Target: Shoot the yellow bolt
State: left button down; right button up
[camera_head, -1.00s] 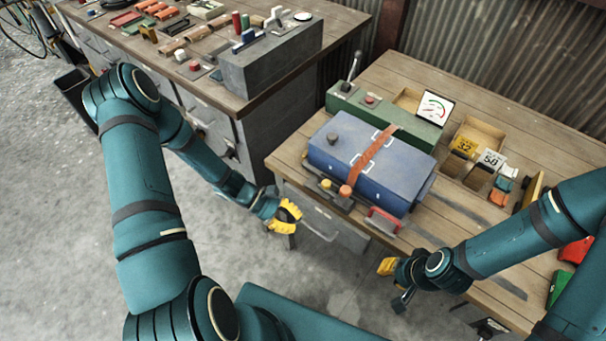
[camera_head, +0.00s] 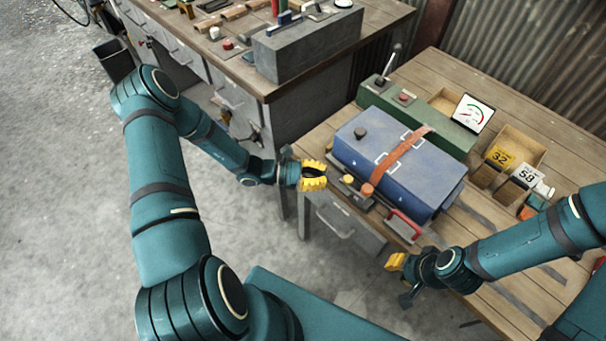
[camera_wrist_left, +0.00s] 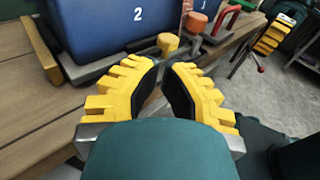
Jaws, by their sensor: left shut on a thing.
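A yellow knob (camera_head: 349,179), which looks like the yellow bolt, sits on a metal fitting at the front of the blue case. It also shows in the left wrist view (camera_wrist_left: 167,42), just beyond my fingertips. An orange knob (camera_head: 367,190) stands to its right. My left gripper (camera_head: 322,176) is at the front left of the case, left of the yellow knob. Its fingertips (camera_wrist_left: 164,66) are close together; what they hold between them is hidden. My right gripper (camera_head: 394,263) is near the table's front edge, and its jaw opening is unclear.
The blue case (camera_head: 430,185) with an orange strap (camera_head: 402,154) lies on the wooden table. A red handle (camera_head: 404,225) is at its front. Behind it stand a green box with a lever (camera_head: 390,68) and a gauge (camera_head: 473,113).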

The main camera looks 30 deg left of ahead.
aim_at(343, 181)
pick_arm(q)
jog(key=shift+x, duration=2.1)
pick_arm(e)
jog(key=shift+f, duration=0.2)
pick_arm(q)
jog(key=shift+d, duration=0.65)
jog(key=shift+s+d, duration=0.2)
jog(key=shift+d, duration=0.25)
pick_arm(e)
jog(key=shift+s+d+r, duration=0.2)
jog(key=shift+d, duration=0.15)
pick_arm(q)
jog(key=shift+w, duration=0.1)
jog(key=shift+a, duration=0.15)
